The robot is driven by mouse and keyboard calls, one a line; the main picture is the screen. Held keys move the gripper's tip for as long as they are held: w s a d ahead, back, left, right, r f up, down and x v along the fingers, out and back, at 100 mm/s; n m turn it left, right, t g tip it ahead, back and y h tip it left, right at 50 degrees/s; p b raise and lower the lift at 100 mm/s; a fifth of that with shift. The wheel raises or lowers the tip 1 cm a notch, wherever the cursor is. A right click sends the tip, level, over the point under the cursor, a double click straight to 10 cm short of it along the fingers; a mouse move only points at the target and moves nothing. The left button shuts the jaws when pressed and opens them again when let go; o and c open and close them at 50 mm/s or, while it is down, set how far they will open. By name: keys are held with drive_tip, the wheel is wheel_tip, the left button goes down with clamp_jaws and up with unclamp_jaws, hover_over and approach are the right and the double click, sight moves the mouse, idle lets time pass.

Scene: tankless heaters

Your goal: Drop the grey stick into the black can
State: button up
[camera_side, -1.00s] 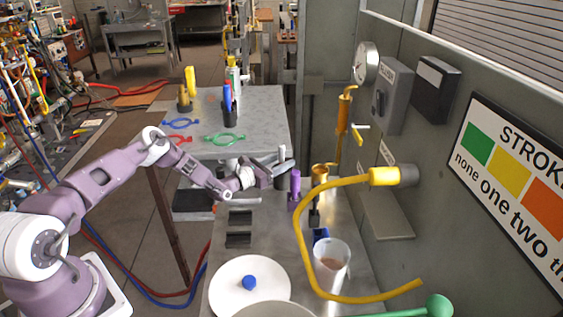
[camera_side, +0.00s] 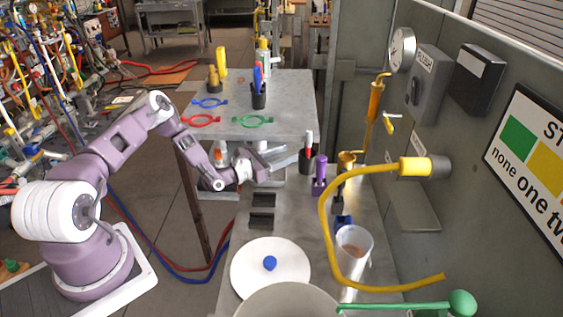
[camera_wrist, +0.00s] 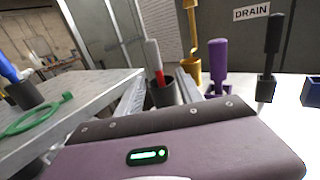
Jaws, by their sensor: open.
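The grey stick (camera_wrist: 152,55) stands slightly tilted with its lower end in the black can (camera_wrist: 163,95), and a red piece shows beside it at the can's mouth. In the side view, the stick's pale top (camera_side: 309,137) rises above the black can (camera_side: 305,162). My gripper (camera_side: 290,159) is low beside the can. In the wrist view, my gripper (camera_wrist: 160,82) has its two grey fingers spread, one on each side of the can. I see no finger pressing on the stick. The stick's lower end is hidden inside the can.
A purple-handled tool (camera_side: 319,175) stands right of the can, near a yellow hose (camera_side: 325,220) and a clear cup (camera_side: 354,245). A white lid (camera_side: 270,270) lies nearer the camera. Another black cup (camera_side: 258,97) with pens stands on the back table.

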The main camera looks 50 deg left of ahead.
drive_tip(key=s+d+r+m+g+h, duration=0.2)
drive_tip(key=d+r+m+g+h, duration=0.3)
drive_tip(key=d+r+m, duration=0.45)
drive_tip(key=s+d+r+m+g+h, duration=0.2)
drive_tip(key=d+r+m+g+h, duration=0.35)
drive_tip(key=d+r, duration=0.55)
drive_tip(key=s+d+r+m+g+y, duration=0.1)
drive_tip(key=s+d+r+m+g, duration=0.1)
drive_tip(key=s+d+r+m, duration=0.25)
drive_tip(key=s+d+r+m+g+y, duration=0.1)
drive_tip(key=s+d+r+m+g, duration=0.15)
drive_tip(key=s+m, duration=0.4)
drive_tip(key=s+m+g+y, duration=0.2)
drive_tip(key=s+m+y, duration=0.15)
drive_tip(key=s, duration=0.95)
drive_tip(key=s+a+r+m+t+y, duration=0.1)
drive_tip(key=s+a+m+t+y, duration=0.3)
drive_tip(key=s+a+y, duration=0.4)
drive_tip(key=s+a+t, duration=0.1)
drive_tip(key=s, duration=0.4)
drive_tip(key=shift+a, duration=0.35)
